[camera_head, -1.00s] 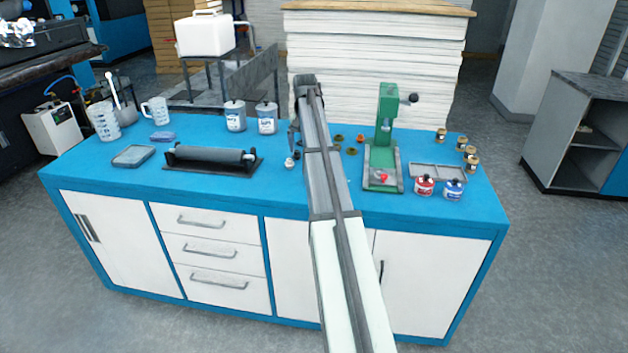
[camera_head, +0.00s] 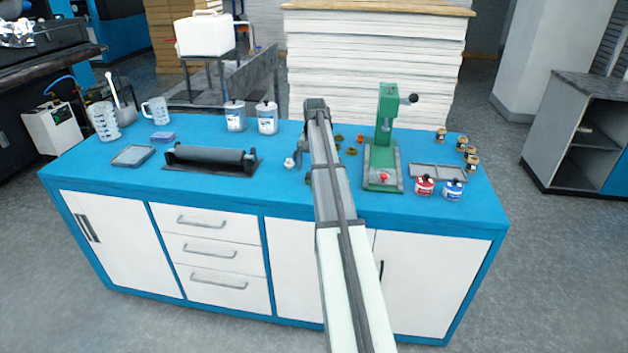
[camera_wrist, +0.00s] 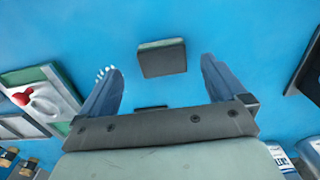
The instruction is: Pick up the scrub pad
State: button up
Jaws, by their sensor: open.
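The scrub pad appears to be the dark grey square block with a thin greenish edge (camera_wrist: 162,58) in the wrist view. It lies flat on the blue tabletop. My gripper (camera_wrist: 161,66) is open, with one finger on each side of the pad in that picture. The fingers look apart from it, and their height above the table is hard to judge. In the head view my arm covers the spot, so I cannot make out the pad there.
The black roller (camera_head: 210,160) lies to the left. Two canisters (camera_head: 267,118) stand behind. Small rings (camera_head: 351,151) lie near the press.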

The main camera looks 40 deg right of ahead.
jog(key=shift+w+d+f, duration=0.1)
jog(key=shift+w+f, duration=0.05)
jog(key=shift+f, duration=1.1)
jog(key=shift+w+f, duration=0.15)
jog(key=shift+f, duration=1.1)
jog(key=shift+c, duration=0.5)
jog(key=c, duration=1)
jog(key=shift+o, duration=0.2)
notch_tip(320, 180, up, 10)
jog(key=shift+r, duration=0.1)
